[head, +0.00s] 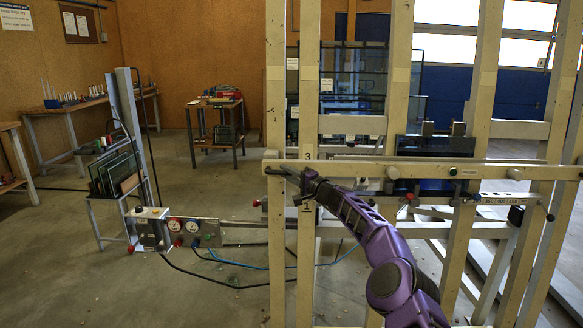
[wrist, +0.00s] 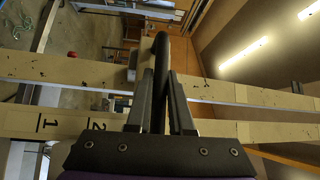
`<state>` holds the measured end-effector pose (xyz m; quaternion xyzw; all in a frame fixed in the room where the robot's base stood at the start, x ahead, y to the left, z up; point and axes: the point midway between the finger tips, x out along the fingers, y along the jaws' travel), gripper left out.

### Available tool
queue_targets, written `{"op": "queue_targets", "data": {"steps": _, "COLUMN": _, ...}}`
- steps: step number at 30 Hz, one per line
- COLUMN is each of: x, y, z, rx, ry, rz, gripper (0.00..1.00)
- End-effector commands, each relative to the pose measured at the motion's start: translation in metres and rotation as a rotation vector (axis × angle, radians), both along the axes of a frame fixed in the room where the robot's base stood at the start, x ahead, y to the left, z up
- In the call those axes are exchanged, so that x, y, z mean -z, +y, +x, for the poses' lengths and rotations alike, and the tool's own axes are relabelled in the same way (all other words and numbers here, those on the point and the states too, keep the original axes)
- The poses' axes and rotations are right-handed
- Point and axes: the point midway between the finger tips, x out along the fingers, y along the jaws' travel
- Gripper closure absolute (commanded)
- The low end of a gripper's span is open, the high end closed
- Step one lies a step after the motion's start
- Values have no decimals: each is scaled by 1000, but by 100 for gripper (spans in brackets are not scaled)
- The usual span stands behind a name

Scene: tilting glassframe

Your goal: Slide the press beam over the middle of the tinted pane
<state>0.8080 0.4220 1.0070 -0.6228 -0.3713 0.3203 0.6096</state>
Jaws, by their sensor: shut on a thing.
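The press beam (head: 350,168) is a long cream bar lying across the upright posts of the frame, with small knobs and a label on it. The tinted pane (head: 425,186) is dark blue and sits behind the beam, showing above and below it. The beam's label is near the pane's right edge. My gripper (head: 303,184) is at the beam's left end, left of the pane. In the wrist view my gripper (wrist: 160,90) is shut on a dark round bar handle (wrist: 161,50). Where the handle joins the beam is not clear.
Cream posts (head: 395,80) of the frame stand close around the beam. A gauge panel (head: 180,232) with hoses is at left. A rack of glass sheets (head: 115,172) and a small cart (head: 216,122) stand farther back. The floor between is mostly clear.

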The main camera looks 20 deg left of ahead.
Motion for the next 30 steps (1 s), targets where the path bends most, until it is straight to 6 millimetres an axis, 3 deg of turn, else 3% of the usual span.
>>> {"op": "queue_targets", "data": {"steps": 3, "x": 8, "y": 3, "z": -1, "rx": -2, "ry": 3, "rz": -4, "gripper": 100}}
{"op": "queue_targets", "data": {"steps": 15, "x": 8, "y": 3, "z": 0, "rx": 0, "ry": 3, "rz": -3, "gripper": 100}}
{"op": "queue_targets", "data": {"steps": 16, "x": 8, "y": 3, "z": 0, "rx": 0, "ry": 3, "rz": -3, "gripper": 75}}
{"op": "queue_targets", "data": {"steps": 20, "x": 7, "y": 3, "z": 0, "rx": 0, "ry": 2, "rz": -2, "gripper": 51}}
{"op": "queue_targets", "data": {"steps": 30, "x": 5, "y": 1, "z": 0, "rx": 2, "ry": 1, "rz": 1, "gripper": 50}}
